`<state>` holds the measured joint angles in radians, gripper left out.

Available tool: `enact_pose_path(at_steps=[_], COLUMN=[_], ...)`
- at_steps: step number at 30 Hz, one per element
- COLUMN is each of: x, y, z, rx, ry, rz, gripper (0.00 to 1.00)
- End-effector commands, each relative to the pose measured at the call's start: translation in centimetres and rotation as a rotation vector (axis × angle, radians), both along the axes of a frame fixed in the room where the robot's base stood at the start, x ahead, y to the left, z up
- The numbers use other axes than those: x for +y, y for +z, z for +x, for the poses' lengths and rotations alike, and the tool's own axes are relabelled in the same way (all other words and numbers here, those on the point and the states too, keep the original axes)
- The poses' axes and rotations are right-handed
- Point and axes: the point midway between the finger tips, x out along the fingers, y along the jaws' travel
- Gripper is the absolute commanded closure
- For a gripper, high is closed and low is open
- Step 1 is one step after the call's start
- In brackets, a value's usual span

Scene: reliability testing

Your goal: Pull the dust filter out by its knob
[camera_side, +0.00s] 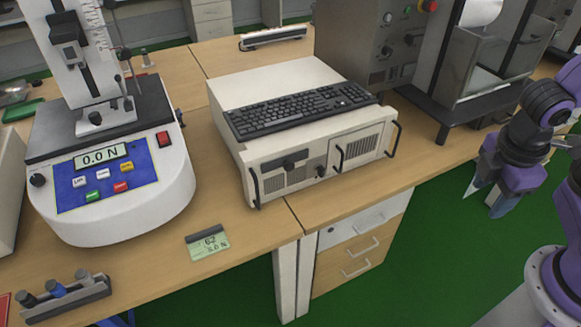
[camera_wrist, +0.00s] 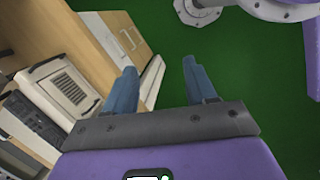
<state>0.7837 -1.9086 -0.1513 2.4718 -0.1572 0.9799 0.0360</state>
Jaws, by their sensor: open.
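The beige rack computer (camera_side: 318,150) sits on the wooden bench, its front facing my arm. In the wrist view, a light panel with a dark grille (camera_wrist: 67,87) shows at the left, tilted. My gripper (camera_side: 483,200) is open and empty, right of the computer and well apart from it, over the green floor. Its two blue-grey fingers show in the wrist view (camera_wrist: 158,68).
A black keyboard (camera_side: 300,108) lies on the computer. A force tester (camera_side: 110,190) stands at the left, a grey machine (camera_side: 480,75) at the back right. A drawer unit (camera_side: 352,250) is below the bench. Between gripper and computer front the space looks clear.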

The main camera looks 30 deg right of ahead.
Motion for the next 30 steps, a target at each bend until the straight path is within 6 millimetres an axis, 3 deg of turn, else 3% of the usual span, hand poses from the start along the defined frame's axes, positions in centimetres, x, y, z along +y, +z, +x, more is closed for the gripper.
enact_pose_path(at_steps=[8,14,21,30], x=[-0.2,1.5,5.9,13.8], y=[-2.4,-3.3,-4.9,-9.3], z=[6.2,10.8,15.4,18.4], rx=[-0.098,-0.202,-0.358,-0.586], ry=[0.225,0.415,0.683,1.083], rz=[-0.466,-0.760,-1.060,-1.313], gripper=[0.44,0.44,0.44,0.44])
